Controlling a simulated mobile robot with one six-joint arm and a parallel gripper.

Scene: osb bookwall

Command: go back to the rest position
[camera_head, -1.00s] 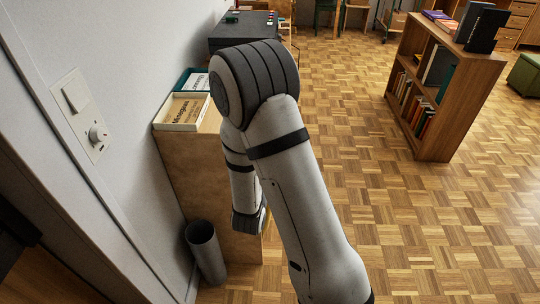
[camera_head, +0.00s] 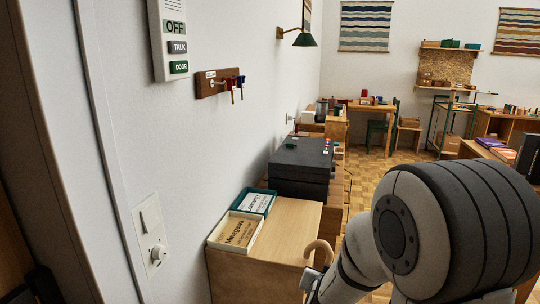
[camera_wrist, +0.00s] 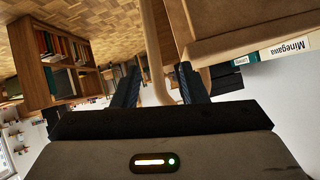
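My gripper (camera_wrist: 159,67) shows in the wrist view with its two dark fingers apart. A curved light-wood handle, like a cane's crook (camera_wrist: 152,45), shows in the gap between them. It looks narrower than the gap, and I cannot tell whether a finger touches it. In the head view the crook (camera_head: 318,247) stands beside the wooden cabinet's right edge, just above the end of my arm. My arm fills the lower right there and hides most of the gripper and whatever is below the crook.
The wooden cabinet (camera_head: 289,225) carries a white tray (camera_head: 222,244) with a name label and a teal tray (camera_head: 241,207). A dark case (camera_head: 300,160) stands behind. Shelves (camera_wrist: 42,60) stand across the floor.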

